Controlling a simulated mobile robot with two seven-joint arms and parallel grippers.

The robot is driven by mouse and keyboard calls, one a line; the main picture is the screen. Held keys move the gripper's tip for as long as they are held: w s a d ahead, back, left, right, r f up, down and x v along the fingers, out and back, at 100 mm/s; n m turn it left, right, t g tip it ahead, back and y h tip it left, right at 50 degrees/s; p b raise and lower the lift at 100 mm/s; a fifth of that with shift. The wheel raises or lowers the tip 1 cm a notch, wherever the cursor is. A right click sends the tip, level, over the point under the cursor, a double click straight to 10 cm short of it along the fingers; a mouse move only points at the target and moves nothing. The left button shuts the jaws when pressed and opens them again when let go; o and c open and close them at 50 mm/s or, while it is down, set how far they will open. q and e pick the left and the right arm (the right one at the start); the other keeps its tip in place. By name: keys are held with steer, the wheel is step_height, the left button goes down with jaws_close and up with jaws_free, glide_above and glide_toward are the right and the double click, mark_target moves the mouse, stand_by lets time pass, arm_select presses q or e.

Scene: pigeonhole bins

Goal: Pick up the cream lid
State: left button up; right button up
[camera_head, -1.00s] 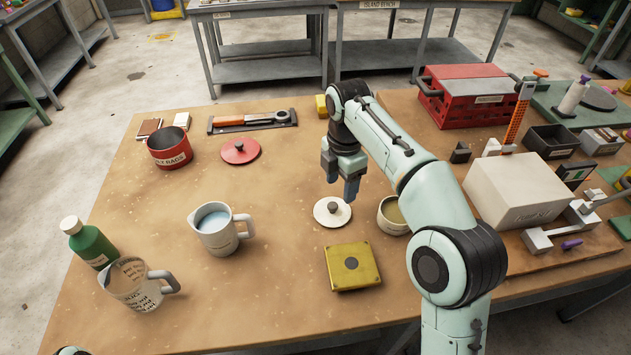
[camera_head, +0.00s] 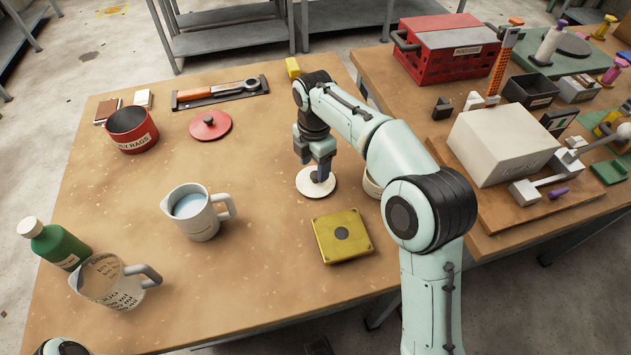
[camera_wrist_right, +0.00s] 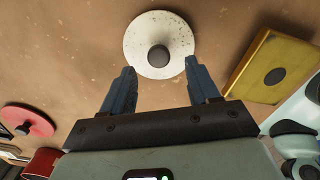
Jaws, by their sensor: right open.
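The cream lid (camera_head: 308,184) is a round, flat disc lying on the wooden table, partly covered by my right gripper in the head view. In the right wrist view the cream lid (camera_wrist_right: 150,28) shows its dark round knob in the middle. Of my left arm only a small part shows at the bottom left.
A yellow square block (camera_head: 327,249) and a cream pot (camera_head: 372,187) are close to the lid. A white jug (camera_head: 194,222), red lid (camera_head: 205,132), red pot (camera_head: 132,139), green bottle (camera_head: 58,246) and printed jug (camera_head: 103,287) stand further left.

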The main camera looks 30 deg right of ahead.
mark_target(316, 174)
steer(key=f, duration=0.4)
steer(key=shift+d+b, duration=0.2)
steer(key=shift+b, duration=0.2)
jaws_close()
